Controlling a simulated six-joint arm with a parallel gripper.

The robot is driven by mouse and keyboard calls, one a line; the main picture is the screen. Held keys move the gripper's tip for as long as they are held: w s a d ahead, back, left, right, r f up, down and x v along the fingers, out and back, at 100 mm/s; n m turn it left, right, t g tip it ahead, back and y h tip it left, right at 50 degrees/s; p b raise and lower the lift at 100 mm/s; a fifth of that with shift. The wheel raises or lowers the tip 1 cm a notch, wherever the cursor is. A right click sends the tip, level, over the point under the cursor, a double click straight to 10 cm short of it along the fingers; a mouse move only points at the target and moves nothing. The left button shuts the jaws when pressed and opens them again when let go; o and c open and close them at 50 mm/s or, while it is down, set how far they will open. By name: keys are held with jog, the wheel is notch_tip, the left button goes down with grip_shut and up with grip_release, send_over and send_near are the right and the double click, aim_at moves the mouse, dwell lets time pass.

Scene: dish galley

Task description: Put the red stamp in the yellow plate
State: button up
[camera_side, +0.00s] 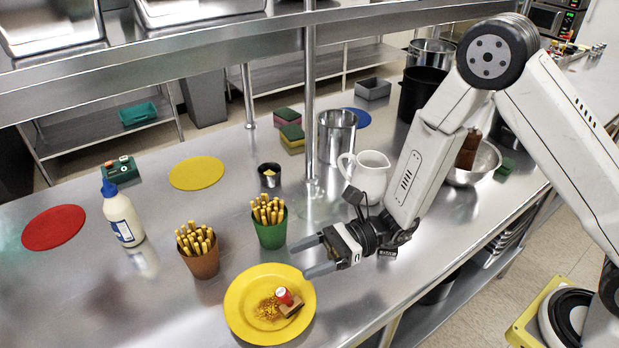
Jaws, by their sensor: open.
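The yellow plate (240,317) lies on the steel counter near its front edge. The red stamp (284,296), with a red top and a brown wooden part, is in the plate, right of its middle. Orange-brown crumbs lie beside the stamp in the plate. My gripper (308,256) is open and empty, its two dark fingers pointing left. It is apart from the stamp, behind and a little to the right of it in the picture. The exact height of the fingers above the counter is hard to tell.
A green cup (271,234) of yellow sticks stands close left of my gripper, and a brown cup (203,263) behind the plate. A white jug (371,175) and steel pot (337,136) stand behind. A white bottle (122,217) is at left. The front left counter is clear.

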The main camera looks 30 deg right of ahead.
dwell(0.4)
jog(key=s+d+f+n+g+h, duration=0.2)
jog(key=s+d+n+g+h, duration=0.4)
jog(key=s+d+n+h, duration=0.45)
jog(key=w+d+r+n+t+h, duration=0.2)
jog(key=d+n+t+h, duration=0.1)
jog(key=d, duration=0.3)
jog(key=w+d+r+n+t+h, duration=0.1)
jog(key=d+n+t+h, duration=0.1)
jog(key=d+n+h, duration=0.2)
jog(key=d+n, duration=0.2)
jog(key=d, duration=0.1)
jog(key=shift+w+d+r+t, duration=0.3)
jog(key=shift+w+r+t, duration=0.05)
jog(key=shift+t, duration=0.05)
jog(key=shift+n, duration=0.25)
jog(key=shift+o, duration=0.4)
